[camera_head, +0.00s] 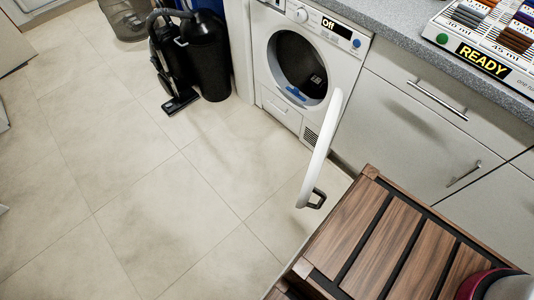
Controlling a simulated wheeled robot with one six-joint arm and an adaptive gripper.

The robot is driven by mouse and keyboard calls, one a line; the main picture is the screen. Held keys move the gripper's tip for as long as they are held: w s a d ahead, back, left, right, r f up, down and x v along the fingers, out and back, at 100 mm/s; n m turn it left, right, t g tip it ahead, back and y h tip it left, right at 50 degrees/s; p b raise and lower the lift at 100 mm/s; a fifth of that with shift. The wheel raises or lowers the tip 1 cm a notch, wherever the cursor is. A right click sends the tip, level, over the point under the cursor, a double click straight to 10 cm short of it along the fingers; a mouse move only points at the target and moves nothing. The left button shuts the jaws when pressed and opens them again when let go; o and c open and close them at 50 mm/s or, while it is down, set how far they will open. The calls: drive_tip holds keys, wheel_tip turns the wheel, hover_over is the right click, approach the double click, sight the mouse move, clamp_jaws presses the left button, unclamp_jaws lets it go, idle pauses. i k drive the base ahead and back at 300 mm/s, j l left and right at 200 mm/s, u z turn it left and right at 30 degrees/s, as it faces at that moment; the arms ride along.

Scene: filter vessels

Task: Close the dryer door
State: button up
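The white dryer (346,62) stands under the grey worktop at the top middle, with its display reading "Off". Its round opening (298,66) is uncovered, and the drum inside looks dark. The dryer door (322,145) is wide open, swung out to the right of the opening and seen almost edge-on. A dark handle (313,199) sticks out from the door's near end. My gripper is not in view.
A slatted wooden top (369,247) fills the lower right, close to the door's handle end. Cabinets with bar handles (436,101) stand right of the dryer. A black vacuum cleaner (172,62) and bin (207,55) stand to its left. The tiled floor (130,190) is clear.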

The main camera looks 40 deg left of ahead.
sight(318, 159)
drive_tip(key=i+l+u, duration=0.15)
drive_tip(key=u, duration=0.3)
drive_tip(key=i+l+u, duration=0.1)
drive_tip(key=u, duration=0.35)
drive_tip(key=i+l+u, duration=0.1)
drive_tip(key=l+u, duration=0.2)
drive_tip(key=u, duration=0.15)
drive_tip(key=l+u, duration=0.25)
drive_tip(key=u, duration=0.15)
drive_tip(key=k+j+u, duration=0.4)
drive_tip(key=k+j, duration=0.25)
